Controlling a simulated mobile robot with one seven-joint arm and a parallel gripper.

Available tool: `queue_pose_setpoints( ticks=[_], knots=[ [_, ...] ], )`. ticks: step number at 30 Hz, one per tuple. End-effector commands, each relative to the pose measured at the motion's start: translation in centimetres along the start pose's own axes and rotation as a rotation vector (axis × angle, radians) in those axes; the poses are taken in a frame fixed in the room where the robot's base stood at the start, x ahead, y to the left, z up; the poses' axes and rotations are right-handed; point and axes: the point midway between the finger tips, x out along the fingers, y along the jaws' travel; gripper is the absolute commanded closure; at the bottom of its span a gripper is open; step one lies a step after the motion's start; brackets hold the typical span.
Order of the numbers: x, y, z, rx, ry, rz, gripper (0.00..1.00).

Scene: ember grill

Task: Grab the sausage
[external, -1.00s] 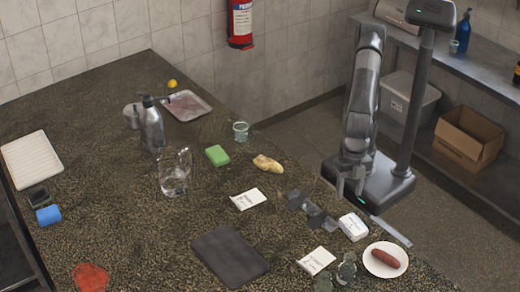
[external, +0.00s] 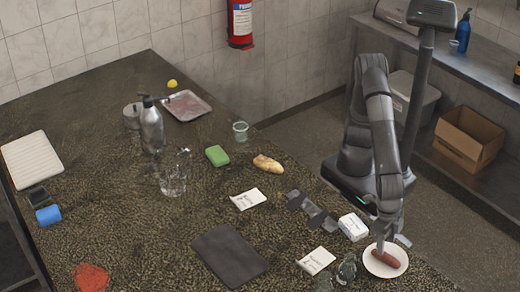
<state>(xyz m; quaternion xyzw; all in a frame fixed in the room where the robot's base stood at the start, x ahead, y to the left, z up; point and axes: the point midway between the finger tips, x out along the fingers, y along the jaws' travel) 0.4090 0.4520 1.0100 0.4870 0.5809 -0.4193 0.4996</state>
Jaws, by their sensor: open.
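The sausage (external: 387,259) is reddish brown and lies on a round white plate (external: 371,266) near the right front edge of the counter. My gripper (external: 383,244) is over the far side of the plate, pointing down at the sausage. Its fingers are small in the picture and partly hidden by my arm. The jaws are open, and the sausage rests on the plate. I cannot tell whether a fingertip touches the sausage.
A white box (external: 353,227) stands just left of the plate, with dark blocks (external: 312,211) beyond it. Dark glass-like items (external: 346,270) and a white card (external: 316,260) are close on the left. A dark mat (external: 229,256) lies farther left.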

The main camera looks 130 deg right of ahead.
Motion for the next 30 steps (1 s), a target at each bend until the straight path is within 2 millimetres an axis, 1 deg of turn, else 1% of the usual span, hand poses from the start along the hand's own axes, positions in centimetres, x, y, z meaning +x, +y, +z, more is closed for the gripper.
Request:
queue_pose_setpoints(
  ticks=[4,8,9,12,19,30],
  knots=[
    [1.3,0.1,-0.4,-0.002,-0.001,-0.002,0.49],
    [3.3,0.4,-0.8,-0.001,-0.002,-0.002,0.49],
    [4.0,0.3,-0.8,-0.001,-0.002,-0.003,0.49],
    [4.9,0.4,-0.8,-0.001,0.0,0.0,0.49],
    [5.1,0.4,-0.8,0.0,0.0,0.001,0.5],
    [5.0,0.4,-0.8,0.0,0.0,0.001,0.81]
  ],
)
